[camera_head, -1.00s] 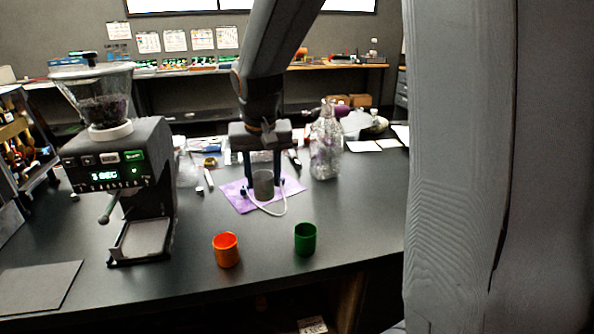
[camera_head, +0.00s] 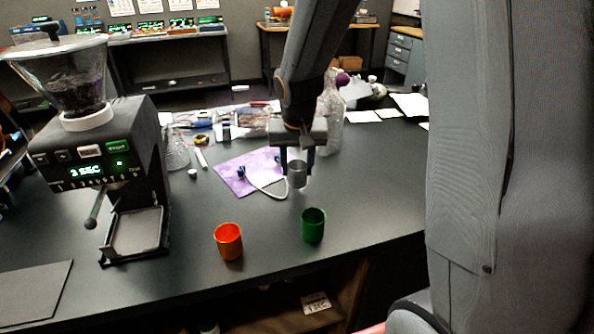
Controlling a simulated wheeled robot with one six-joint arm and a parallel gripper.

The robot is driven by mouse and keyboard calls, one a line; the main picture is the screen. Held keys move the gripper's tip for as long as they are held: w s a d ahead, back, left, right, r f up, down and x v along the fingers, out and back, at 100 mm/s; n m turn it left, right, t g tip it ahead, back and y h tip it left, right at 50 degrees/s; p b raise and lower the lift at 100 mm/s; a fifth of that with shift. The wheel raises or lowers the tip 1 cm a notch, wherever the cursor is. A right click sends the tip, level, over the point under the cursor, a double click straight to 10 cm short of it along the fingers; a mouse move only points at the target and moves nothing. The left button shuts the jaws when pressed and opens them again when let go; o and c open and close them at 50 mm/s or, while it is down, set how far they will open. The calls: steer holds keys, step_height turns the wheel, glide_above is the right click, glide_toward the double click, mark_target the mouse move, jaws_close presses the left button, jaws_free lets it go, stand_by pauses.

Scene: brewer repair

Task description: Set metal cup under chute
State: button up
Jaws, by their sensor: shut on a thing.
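My gripper (camera_head: 297,168) is shut on a small grey metal cup (camera_head: 297,175). It holds the cup upright near the right edge of the purple mat, seemingly just above the table. The grinder (camera_head: 105,150) stands at the left, with a clear bean hopper (camera_head: 62,80) on top and a lit green display. A handle sticks out at its front. The chute itself is hard to make out under the grinder's head. The grinder's flat tray (camera_head: 137,232) at the base is empty.
An orange cup (camera_head: 228,241) and a green cup (camera_head: 313,225) stand near the front edge. A purple mat (camera_head: 232,176) with a white looped cord lies behind them. A clear glass bottle (camera_head: 330,115) stands behind my gripper. The table between grinder and orange cup is clear.

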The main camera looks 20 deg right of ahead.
steer(key=shift+f, duration=1.15)
steer(key=shift+f, duration=0.15)
steer(key=o, duration=1)
steer(key=shift+o, duration=0.2)
